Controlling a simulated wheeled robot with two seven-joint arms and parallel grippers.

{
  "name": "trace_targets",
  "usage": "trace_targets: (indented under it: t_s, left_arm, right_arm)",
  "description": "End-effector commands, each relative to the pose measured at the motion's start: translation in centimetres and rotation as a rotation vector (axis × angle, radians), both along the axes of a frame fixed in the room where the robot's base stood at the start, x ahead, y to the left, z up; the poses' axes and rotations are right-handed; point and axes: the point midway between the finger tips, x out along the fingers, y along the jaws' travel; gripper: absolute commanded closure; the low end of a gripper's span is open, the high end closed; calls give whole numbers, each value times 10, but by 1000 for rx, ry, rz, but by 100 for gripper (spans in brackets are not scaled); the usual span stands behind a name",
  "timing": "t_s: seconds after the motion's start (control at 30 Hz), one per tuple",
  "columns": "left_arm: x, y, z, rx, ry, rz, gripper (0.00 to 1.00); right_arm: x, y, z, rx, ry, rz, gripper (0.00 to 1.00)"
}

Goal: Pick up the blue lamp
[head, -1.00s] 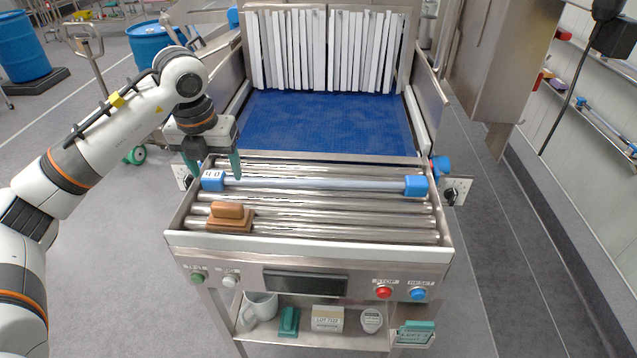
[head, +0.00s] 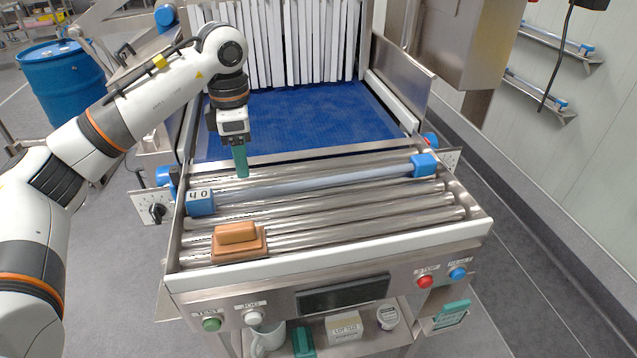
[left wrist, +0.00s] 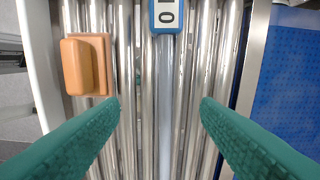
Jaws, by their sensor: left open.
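The blue lamp (head: 312,184) is a long pale tube with a blue cap at each end, lying across the metal rollers. Its left cap carries the digits "40". My left gripper (head: 242,174) points down just behind the tube in the head view, nearer the left cap. In the left wrist view the lamp (left wrist: 174,100) runs lengthwise between the two green fingers of the open left gripper (left wrist: 160,104), which hold nothing. The fingers look apart from the tube. My right gripper is not in view.
A brown block (head: 240,243) sits on the rollers (head: 340,222) in front of the lamp's left part. The blue belt (head: 300,122) lies behind, with white strip curtains beyond. Side walls flank the rollers. Buttons line the front panel, above a shelf with a mug (head: 268,338).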

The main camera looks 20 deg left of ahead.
Motion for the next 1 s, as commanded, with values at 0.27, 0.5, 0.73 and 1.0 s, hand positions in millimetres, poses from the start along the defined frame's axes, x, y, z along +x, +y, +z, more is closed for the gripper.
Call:
trace_targets:
  t_s: [0.27,0.5,0.73,1.0]
  left_arm:
    - [0,1,-42,1,3,3,43]
    - [1,7,-60,1,4,5,43]
    - [3,11,-93,0,2,4,43]
    - [3,11,-100,0,0,4,43]
  right_arm:
    - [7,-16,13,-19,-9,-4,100]
    - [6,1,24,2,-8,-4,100]
    - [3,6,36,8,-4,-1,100]
    - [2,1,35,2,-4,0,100]
